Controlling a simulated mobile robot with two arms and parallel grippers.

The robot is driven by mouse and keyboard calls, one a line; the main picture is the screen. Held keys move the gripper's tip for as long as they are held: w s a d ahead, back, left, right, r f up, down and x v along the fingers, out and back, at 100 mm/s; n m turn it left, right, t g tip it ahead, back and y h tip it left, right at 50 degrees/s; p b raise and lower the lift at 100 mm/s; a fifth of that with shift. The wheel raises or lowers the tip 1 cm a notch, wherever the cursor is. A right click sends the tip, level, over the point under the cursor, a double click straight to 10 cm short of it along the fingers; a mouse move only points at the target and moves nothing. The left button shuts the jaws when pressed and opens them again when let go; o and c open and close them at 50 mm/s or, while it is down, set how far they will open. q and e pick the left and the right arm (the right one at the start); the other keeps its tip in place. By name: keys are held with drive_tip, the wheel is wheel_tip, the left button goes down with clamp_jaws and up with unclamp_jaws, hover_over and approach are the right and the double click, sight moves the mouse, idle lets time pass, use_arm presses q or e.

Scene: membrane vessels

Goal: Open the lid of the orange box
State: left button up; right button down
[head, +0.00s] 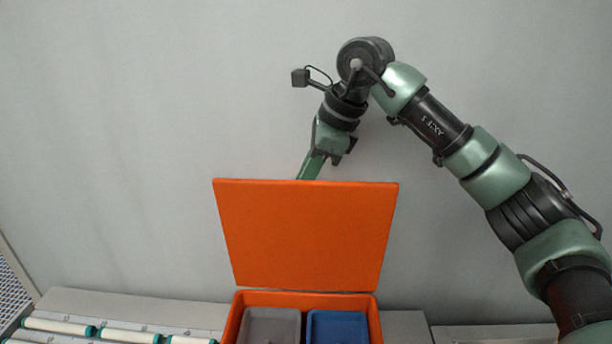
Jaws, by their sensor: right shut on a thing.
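The orange box (376,320) stands at the bottom centre, and its near part is cut off by the frame's lower edge. Its orange lid (308,237) stands raised, roughly upright, along the box's back edge, with its flat face towards me. Inside the box are a grey tray (272,322) and a blue tray (338,324), side by side. My left gripper is not in view.
Several white tubes with green ends (130,336) lie in a row on a pale surface left of the box. A plain grey wall is behind. A perforated panel (12,295) stands at the far left. The air left of the lid is clear.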

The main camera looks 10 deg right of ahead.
drive_tip(key=c, duration=1.5)
unclamp_jaws()
drive_tip(key=shift+w+f, duration=0.1)
drive_tip(key=shift+f, duration=0.1)
drive_tip(key=shift+o, duration=0.2)
drive_tip(key=b+v, duration=0.2)
drive_tip(key=v, duration=0.6)
drive_tip(key=shift+f, duration=0.2)
